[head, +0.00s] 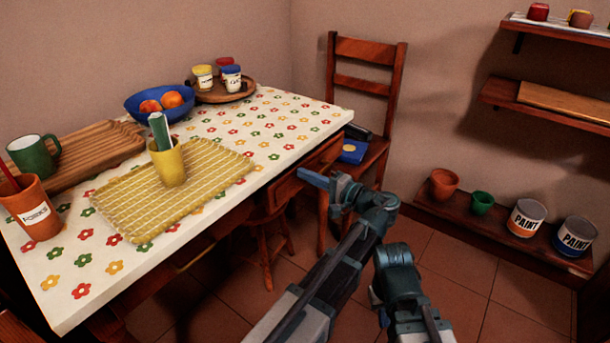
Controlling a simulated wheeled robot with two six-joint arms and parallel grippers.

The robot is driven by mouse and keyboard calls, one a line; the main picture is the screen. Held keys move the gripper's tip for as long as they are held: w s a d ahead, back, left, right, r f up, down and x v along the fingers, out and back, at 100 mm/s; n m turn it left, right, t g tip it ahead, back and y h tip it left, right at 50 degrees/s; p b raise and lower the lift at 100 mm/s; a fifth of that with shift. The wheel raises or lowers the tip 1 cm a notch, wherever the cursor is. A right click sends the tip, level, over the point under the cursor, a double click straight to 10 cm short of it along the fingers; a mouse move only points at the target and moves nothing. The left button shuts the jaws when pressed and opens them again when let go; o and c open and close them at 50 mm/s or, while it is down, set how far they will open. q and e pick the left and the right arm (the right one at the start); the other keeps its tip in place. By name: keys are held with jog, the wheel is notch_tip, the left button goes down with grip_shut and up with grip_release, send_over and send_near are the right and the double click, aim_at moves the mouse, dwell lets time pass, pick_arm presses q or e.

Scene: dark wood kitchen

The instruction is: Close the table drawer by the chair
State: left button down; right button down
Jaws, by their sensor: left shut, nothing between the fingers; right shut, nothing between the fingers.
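The table drawer (289,190) is in the side of the flower-patterned table (215,210), at the end by the wooden chair (365,85). Its wooden front appears to stand out from the table edge; how far is hard to tell from this angle. My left gripper (314,180) is shut and empty, with its blue fingertips close to the drawer's right end. Whether they touch it cannot be told. My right gripper (381,310) is low in front of the table, away from the drawer, shut and empty, and partly hidden by its own arm.
A stool (268,245) stands under the table edge. A blue item (353,151) lies on the chair seat. A low shelf (490,232) with pots and paint cans is at the right. Tiled floor (455,275) is free between shelf and table.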

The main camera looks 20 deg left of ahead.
aim_at(293, 168)
pick_arm(q)
jog(key=x, duration=0.4)
jog(key=shift+a, duration=0.2)
jog(key=shift+w+a+r, duration=0.1)
jog(key=shift+w+a, duration=0.05)
dwell(0.3)
